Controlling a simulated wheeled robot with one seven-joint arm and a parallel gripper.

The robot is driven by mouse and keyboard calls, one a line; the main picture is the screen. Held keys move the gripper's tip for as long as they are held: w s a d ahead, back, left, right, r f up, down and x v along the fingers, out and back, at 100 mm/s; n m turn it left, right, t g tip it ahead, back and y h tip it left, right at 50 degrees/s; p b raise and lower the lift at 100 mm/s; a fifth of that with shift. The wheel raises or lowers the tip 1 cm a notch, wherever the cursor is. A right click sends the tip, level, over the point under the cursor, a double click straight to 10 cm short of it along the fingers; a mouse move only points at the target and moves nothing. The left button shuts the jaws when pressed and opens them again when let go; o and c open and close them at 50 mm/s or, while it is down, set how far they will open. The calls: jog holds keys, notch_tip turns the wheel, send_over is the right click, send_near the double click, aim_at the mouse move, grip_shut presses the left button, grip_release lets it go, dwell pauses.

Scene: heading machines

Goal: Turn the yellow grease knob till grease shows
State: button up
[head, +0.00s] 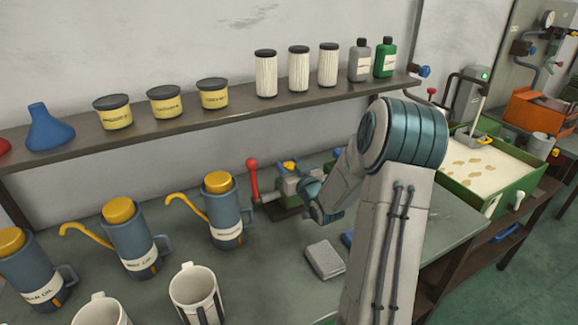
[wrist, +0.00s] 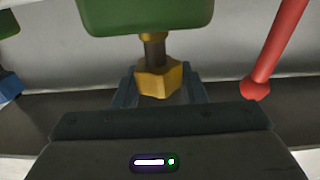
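The yellow grease knob (wrist: 158,79) is a faceted cap on a short dark stem. The stem joins the green machine body (wrist: 143,14). In the head view the knob (head: 289,166) sits on top of the small green machine (head: 288,188) on the bench. My gripper (wrist: 160,84) has one blue-grey finger on each side of the knob, with no clear gap showing, so it looks shut on it. In the head view the wrist and arm hide most of the gripper. I see no grease at the knob.
A red lever (head: 253,178) stands just left of the green machine and also shows in the wrist view (wrist: 275,55). Blue oil cans (head: 224,213) stand further left. A grey block (head: 325,259) lies in front. The shelf (head: 220,118) with tubs and filters runs above.

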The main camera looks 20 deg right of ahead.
jog(key=c, duration=0.3)
jog(key=shift+c, duration=0.2)
jog(key=shift+d+n+y, duration=0.1)
jog(key=shift+n+y, duration=0.2)
jog(key=shift+y, duration=0.1)
jog(key=shift+n+y, duration=0.5)
jog(key=shift+y, duration=0.3)
jog(key=n+g+y, duration=0.1)
jog(key=n+y, duration=0.1)
jog(key=y, duration=0.1)
jog(key=n+g+y, duration=0.1)
jog(key=n+y, duration=0.1)
jog(key=n+g+y+p, duration=0.1)
jog(key=y, duration=0.2)
jog(key=shift+r+n+g, duration=0.1)
jog(key=shift+n+g, duration=0.3)
jog(key=shift+n+g+y, duration=1.8)
jog(key=shift+g+y, duration=0.3)
jog(key=o, duration=1)
jog(key=shift+c, duration=0.2)
